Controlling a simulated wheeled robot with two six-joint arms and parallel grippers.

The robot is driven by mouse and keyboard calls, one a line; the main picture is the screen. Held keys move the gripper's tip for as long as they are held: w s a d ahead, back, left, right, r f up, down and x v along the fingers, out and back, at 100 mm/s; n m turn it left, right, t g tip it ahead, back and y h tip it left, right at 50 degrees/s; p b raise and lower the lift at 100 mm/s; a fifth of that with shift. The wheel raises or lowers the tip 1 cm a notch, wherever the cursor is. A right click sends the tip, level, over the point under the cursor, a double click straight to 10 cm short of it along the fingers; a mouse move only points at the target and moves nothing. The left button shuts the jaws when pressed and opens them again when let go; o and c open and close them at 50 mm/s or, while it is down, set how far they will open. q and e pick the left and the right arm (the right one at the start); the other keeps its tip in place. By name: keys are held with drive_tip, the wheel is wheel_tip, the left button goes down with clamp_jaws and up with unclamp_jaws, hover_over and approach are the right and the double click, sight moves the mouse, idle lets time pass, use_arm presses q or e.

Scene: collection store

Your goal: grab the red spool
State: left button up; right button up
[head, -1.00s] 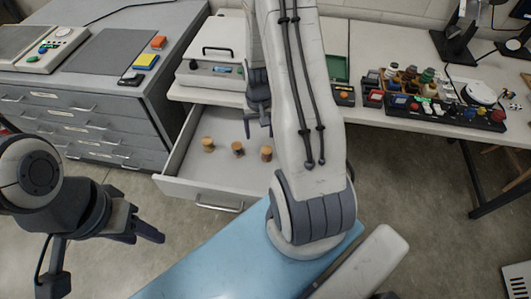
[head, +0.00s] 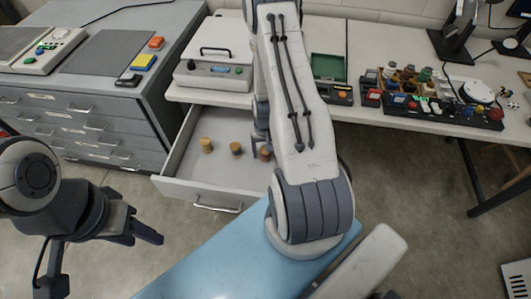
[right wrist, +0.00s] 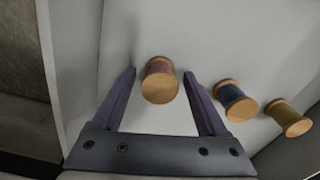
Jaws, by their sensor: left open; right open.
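Three wooden spools stand in the open drawer. The red spool (right wrist: 160,82), with dull reddish thread, shows in the right wrist view between the fingertips, with a gap on each side. In the head view the red spool (head: 265,155) is the rightmost, partly hidden by my right gripper (head: 261,142). That gripper is open and empty, low over the drawer. The blue spool (right wrist: 235,103) and the yellow spool (right wrist: 289,118) stand to the right in the wrist view. My left gripper (head: 146,235) is open and empty, in front of the drawer.
A grey cabinet (head: 110,125) stands to the left. A white device (head: 215,75) is on the table above. A blue surface (head: 215,265) lies in front.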

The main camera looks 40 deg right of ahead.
clamp_jaws()
